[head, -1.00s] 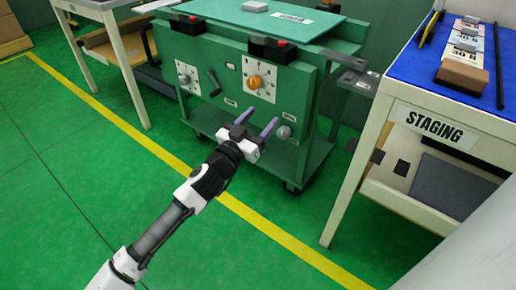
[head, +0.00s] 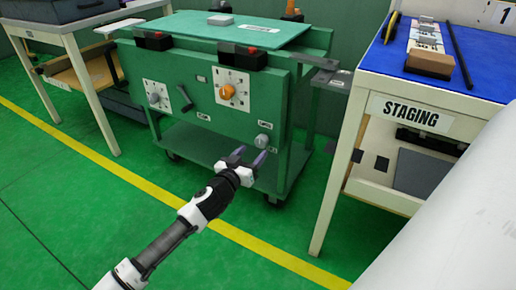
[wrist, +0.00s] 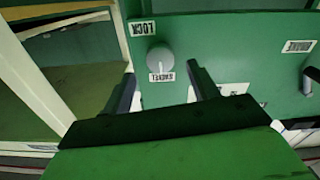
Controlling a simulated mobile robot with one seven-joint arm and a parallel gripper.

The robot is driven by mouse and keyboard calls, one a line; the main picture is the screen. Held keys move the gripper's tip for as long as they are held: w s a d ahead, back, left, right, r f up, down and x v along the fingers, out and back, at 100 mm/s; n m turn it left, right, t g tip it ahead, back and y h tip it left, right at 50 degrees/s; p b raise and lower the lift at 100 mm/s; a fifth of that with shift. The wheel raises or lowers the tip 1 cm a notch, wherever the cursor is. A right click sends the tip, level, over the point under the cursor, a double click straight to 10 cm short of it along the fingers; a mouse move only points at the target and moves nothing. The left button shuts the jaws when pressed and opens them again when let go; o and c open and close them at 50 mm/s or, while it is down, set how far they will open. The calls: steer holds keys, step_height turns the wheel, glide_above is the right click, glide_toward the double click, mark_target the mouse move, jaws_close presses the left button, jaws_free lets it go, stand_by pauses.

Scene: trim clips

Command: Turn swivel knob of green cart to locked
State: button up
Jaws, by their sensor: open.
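The green cart (head: 215,68) stands ahead, with knobs and labels on its front panel. A round grey knob (head: 263,140) sits low on the panel's right side. In the wrist view the grey knob (wrist: 160,57) lies between a LOCK label (wrist: 142,28) and a SWIVEL label (wrist: 161,77); its pointing direction is not clear. My gripper (head: 249,155) is open and empty, just in front of and slightly below this knob in the head view. In the wrist view my gripper's fingers (wrist: 162,82) are spread to either side, with the knob beyond them, apparently untouched.
The panel also carries an orange knob (head: 228,92), a crank handle (head: 184,98) and a grey dial knob (head: 153,98). The staging table (head: 345,140) stands close on the right, its leg near the cart. Another table (head: 72,75) stands at left. Floor before the cart is clear.

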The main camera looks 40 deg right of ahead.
mark_target(260, 144)
steer(key=shift+b+x, duration=0.45)
steer(key=shift+x, duration=1.95)
steer(key=c, duration=1)
